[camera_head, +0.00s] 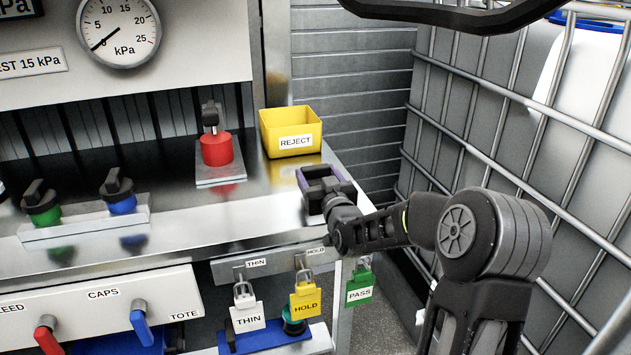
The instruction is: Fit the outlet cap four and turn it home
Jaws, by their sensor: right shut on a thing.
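My right gripper (318,180) is at the right end of the metal bench, just in front of the yellow REJECT bin. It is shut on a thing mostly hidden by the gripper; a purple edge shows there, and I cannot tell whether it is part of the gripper. A green cap (42,205) and a blue cap (119,192), both with black handles, sit on a rack (85,222) at the left. A red cap (215,148) stands on its own plate farther back. I cannot tell which cap is four. My left gripper is not in view.
The yellow REJECT bin (289,143) stands at the bench's back right corner. THIN (248,318), HOLD (305,299) and PASS (359,287) tags hang below the front edge. Red (47,338) and blue (141,324) levers stick out lower left. A caged tank (520,110) stands right.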

